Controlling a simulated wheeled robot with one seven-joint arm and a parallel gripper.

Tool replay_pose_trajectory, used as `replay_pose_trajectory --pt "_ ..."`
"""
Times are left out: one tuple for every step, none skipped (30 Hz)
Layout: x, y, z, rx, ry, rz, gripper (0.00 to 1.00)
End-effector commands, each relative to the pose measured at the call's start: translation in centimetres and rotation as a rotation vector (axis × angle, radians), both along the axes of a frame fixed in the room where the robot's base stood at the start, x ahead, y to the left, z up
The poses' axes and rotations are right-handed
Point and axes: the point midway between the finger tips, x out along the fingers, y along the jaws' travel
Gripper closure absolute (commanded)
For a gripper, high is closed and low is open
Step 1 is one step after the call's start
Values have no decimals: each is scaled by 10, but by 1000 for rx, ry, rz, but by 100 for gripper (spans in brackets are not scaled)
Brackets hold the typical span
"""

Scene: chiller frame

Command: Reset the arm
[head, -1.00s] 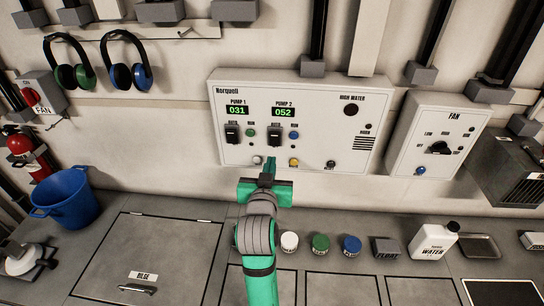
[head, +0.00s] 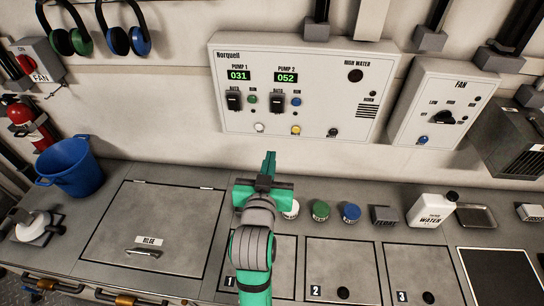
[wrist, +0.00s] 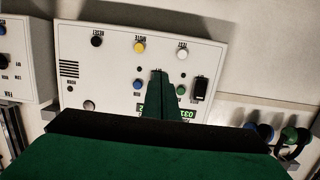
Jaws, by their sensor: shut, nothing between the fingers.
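My gripper (head: 269,166) is shut and empty at the end of my green arm. In the head view it is above the back of the counter, below the Norquell pump panel (head: 325,68). In the wrist view its closed fingers (wrist: 158,77) overlap the upside-down panel (wrist: 215,65) and hide part of its displays. I cannot tell the exact gap to the panel. The panel shows 031 for pump 1 and 052 for pump 2. White, yellow and black buttons sit along its lower edge.
A fan panel (head: 465,75) hangs at the right. White, green and blue lidded jars, a FLOAT block (head: 384,215) and a water jug (head: 430,212) stand along the back of the counter. A blue bucket (head: 70,172) stands left. The bilge hatch (head: 150,225) is bare apart from its handle.

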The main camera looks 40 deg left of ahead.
Motion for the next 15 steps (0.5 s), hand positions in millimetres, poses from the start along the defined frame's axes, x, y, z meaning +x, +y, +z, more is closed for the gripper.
replay_pose_trajectory --pt "-1 2 0 0 0 3 100" --pt "-2 3 0 0 0 5 100" --pt "-2 4 0 0 0 7 100" --pt "-3 4 0 0 0 8 100" --pt "-3 5 0 0 0 9 100" --pt "-3 5 0 0 0 9 100" --pt "-3 5 0 0 0 9 100" --pt "-2 4 0 0 0 8 100" --pt "-2 3 -2 0 1 6 100" --pt "-2 1 -3 0 2 3 100" --pt "-1 -2 -6 1 5 -2 100" --pt "-1 -6 -11 3 9 -7 100" --pt "-1 -10 -16 4 12 -14 100" --pt "-1 -14 -22 6 15 -20 100" --pt "-1 -21 -31 9 20 -30 100"
